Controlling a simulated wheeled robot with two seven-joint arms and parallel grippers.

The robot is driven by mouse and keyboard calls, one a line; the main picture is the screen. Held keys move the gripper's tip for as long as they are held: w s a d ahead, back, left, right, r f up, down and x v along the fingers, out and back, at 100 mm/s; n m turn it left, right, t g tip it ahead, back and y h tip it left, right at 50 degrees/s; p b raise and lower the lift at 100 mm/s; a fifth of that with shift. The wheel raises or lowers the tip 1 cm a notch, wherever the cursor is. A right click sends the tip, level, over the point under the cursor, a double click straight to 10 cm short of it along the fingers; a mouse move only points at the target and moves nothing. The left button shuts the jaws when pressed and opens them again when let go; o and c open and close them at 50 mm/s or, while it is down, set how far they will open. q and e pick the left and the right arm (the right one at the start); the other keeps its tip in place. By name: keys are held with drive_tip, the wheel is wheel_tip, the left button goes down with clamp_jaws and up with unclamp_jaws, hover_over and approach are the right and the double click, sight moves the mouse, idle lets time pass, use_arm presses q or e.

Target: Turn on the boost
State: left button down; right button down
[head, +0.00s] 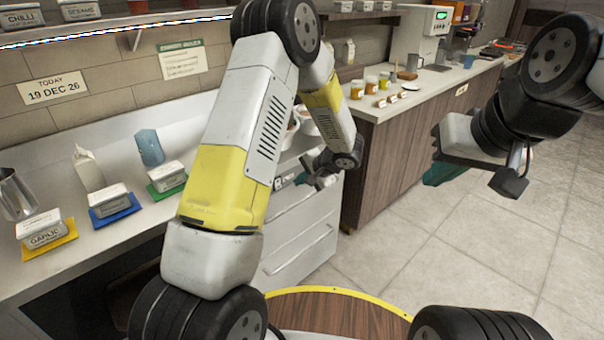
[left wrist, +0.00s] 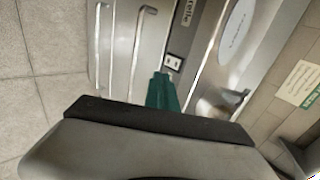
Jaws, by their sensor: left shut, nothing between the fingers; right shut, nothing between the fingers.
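My left gripper (head: 304,179) is in front of the white drawer unit, partly hidden behind my own arm in the head view. In the left wrist view its teal fingers (left wrist: 162,90) are shut and empty, pointing at a steel front. A small white plate with dark marks (left wrist: 173,62) sits just beyond the fingertips; it looks like a switch, but its setting is too small to tell. I cannot tell whether the fingers touch it. My right gripper (head: 445,172) is held out over the floor at the right, its teal fingers shut and partly hidden.
Labelled tubs on coloured mats (head: 112,205), a blue cup (head: 149,148) and a steel jug (head: 16,195) stand on the left counter. The floor (head: 480,250) at right is clear.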

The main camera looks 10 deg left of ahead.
use_arm(q)
drive_tip(key=v, duration=0.2)
drive_tip(key=shift+s+d+r, duration=0.2)
drive_tip(key=shift+r, duration=0.1)
drive_tip(key=shift+d+f, duration=0.1)
drive_tip(key=shift+f, duration=0.65)
approach(279, 188)
wheel_tip(279, 188, down, 4)
drive_tip(key=shift+w+a+f, duration=0.2)
drive_tip(key=shift+w+a, duration=0.45)
drive_tip(key=shift+a, duration=0.1)
drive_tip(key=shift+w+a+f, duration=0.15)
drive_tip(key=shift+w+a, duration=0.45)
drive_tip(key=shift+a, duration=0.2)
